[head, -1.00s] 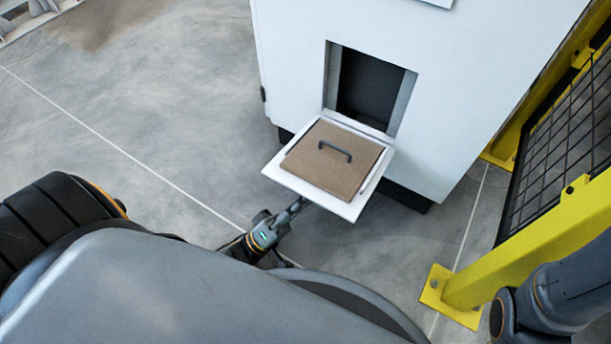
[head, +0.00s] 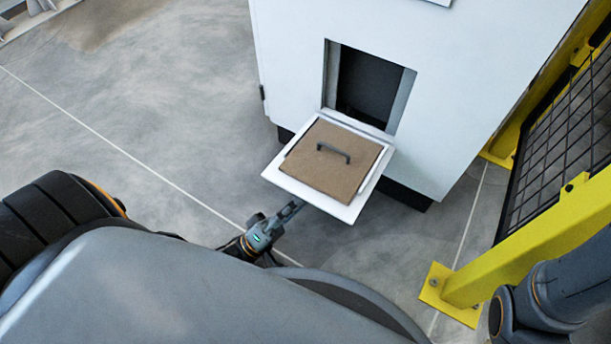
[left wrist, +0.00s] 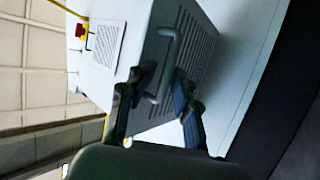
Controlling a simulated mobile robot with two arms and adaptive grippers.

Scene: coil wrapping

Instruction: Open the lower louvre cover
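The lower louvre cover (head: 350,213) is swung down and stands out roughly level from the white cabinet, below a dark opening (head: 367,85). My left gripper (head: 292,209) is under the cover's outer left edge; the tips are partly hidden in the head view. In the left wrist view the cover's louvred outer face (left wrist: 196,50) and its grey bar handle (left wrist: 167,60) show. My left fingers (left wrist: 162,88) are apart, with the handle's end between them. My right gripper is out of view.
The white cabinet (head: 430,110) stands behind the cover. A yellow post with a mesh fence (head: 500,250) is close on the right. The grey floor (head: 150,110) to the left is clear.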

